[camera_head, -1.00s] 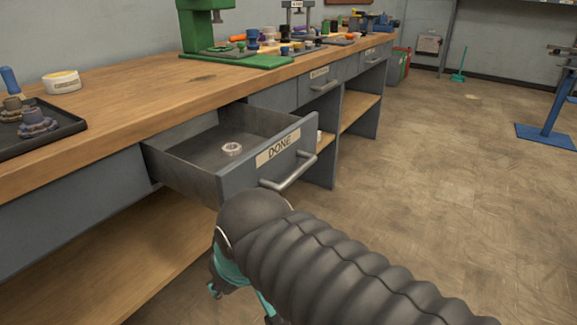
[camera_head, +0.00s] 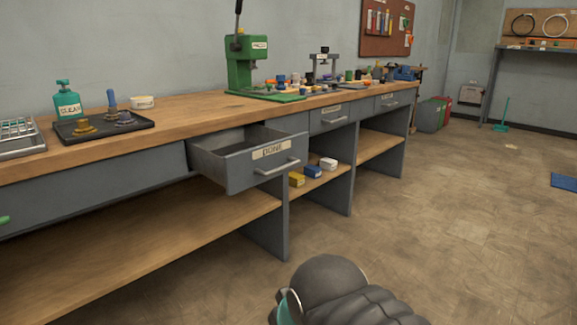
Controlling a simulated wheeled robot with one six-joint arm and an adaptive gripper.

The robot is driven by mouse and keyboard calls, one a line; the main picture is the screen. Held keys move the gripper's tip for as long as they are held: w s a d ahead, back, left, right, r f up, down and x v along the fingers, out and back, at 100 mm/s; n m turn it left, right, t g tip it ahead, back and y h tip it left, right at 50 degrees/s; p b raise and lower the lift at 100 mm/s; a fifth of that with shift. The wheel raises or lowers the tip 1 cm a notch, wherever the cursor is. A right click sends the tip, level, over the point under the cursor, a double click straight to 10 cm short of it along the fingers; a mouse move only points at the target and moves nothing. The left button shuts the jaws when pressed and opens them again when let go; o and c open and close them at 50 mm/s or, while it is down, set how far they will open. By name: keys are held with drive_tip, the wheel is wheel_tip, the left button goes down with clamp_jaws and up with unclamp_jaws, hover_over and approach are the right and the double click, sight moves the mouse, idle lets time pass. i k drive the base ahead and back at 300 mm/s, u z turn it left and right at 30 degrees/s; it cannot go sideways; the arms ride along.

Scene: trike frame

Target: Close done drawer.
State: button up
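The grey drawer labelled DONE (camera_head: 240,172) stands pulled out of the workbench (camera_head: 160,111), at the centre left of the head view. Its bar handle (camera_head: 277,167) is on the front panel, and nothing touches it. The drawer's floor is mostly hidden behind its front from this angle. My arm's dark ribbed sleeve shows at the bottom centre, below and to the right of the drawer and apart from it in the picture. A bit of teal shows at its left edge. My gripper's fingers are out of the picture.
A black tray with fittings (camera_head: 103,124), a green press (camera_head: 246,65) and a teal bottle (camera_head: 66,101) stand on the bench. Small yellow, blue and white boxes (camera_head: 313,171) sit on the shelf below. Open floor (camera_head: 440,230) lies to the right.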

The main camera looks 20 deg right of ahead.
sight(239, 159)
drive_tip(key=z, duration=0.6)
drive_tip(key=i, duration=1.45)
drive_tip(key=z, duration=1.7)
drive_tip(key=k, duration=0.85)
drive_tip(key=u, duration=1.2)
